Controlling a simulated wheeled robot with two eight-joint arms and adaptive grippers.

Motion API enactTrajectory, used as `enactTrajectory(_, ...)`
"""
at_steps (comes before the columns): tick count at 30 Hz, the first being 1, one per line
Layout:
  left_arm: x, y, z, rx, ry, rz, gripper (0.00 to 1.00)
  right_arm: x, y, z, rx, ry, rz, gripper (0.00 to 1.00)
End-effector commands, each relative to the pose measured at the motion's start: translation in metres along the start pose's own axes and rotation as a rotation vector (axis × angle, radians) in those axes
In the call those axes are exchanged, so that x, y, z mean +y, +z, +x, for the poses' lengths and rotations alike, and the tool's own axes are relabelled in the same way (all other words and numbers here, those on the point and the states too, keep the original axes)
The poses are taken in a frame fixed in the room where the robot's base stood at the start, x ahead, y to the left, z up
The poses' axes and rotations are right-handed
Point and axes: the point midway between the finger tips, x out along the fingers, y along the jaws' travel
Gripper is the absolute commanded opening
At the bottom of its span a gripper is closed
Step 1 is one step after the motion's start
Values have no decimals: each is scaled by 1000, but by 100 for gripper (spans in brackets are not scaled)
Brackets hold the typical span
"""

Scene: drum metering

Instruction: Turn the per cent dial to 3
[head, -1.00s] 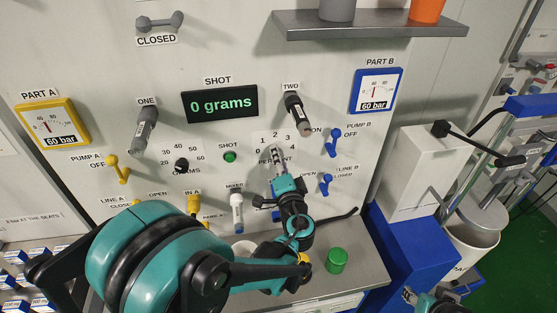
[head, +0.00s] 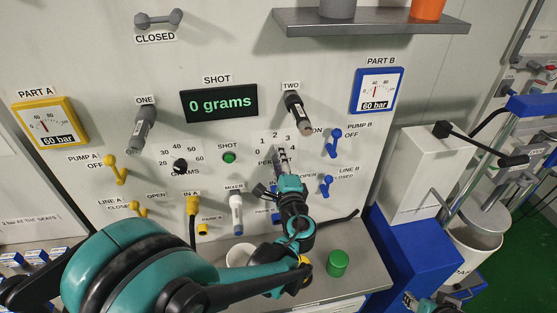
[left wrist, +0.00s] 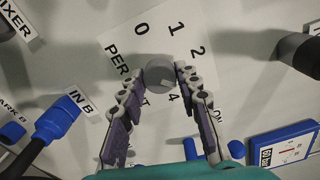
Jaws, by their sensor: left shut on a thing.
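The per cent dial is a grey round knob (left wrist: 159,74) on a white plate with the numbers 0, 1, 2 and 4 visible around it; the 3 is hidden behind a finger in the left wrist view. My left gripper (left wrist: 160,77) is shut on the knob, a finger on each side. In the head view my left gripper (head: 283,160) covers the knob, below the numbers 0 to 4. Where the dial's pointer stands cannot be told. Part of my right gripper (head: 412,299) shows at the bottom edge; its jaws are unclear.
The blue IN B fitting (left wrist: 58,116) is close to the left gripper. A white mixer handle (head: 236,212) and blue pump B lever (head: 333,143) flank it. The shot display (head: 220,103) reads 0 grams. A green cap (head: 338,262) sits on the bench below.

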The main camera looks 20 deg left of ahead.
Motion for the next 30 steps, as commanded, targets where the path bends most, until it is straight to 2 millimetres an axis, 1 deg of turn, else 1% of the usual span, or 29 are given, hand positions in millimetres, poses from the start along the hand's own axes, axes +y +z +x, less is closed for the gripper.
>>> enactTrajectory(11, 0, 0, 0, 1, 1, 3, 4, 0, 0, 0, 0, 0, 0, 40)
enactTrajectory(12, 0, 0, 0, 1, 1, 3, 40, 0, 0, 0, 0, 0, 0, 40)
enactTrajectory(13, 0, 0, 0, 1, 1, 3, 48, 0, 0, 0, 0, 0, 0, 40)
enactTrajectory(14, 0, 0, 0, 1, 1, 3, 53, 0, 0, 0, 0, 0, 0, 40)
enactTrajectory(24, 0, 0, -3, 1, 0, 3, 53, 0, 0, 0, 0, 0, 0, 40)
enactTrajectory(26, 0, -1, -8, 2, 0, 3, 53, 0, 0, 0, 0, 0, 0, 40)
enactTrajectory(29, 0, -1, -23, 5, -1, 3, 53, 0, 0, 0, 0, 0, 0, 40)
enactTrajectory(30, 0, -1, -31, 5, -1, 3, 53, 0, 0, 0, 0, 0, 0, 40)
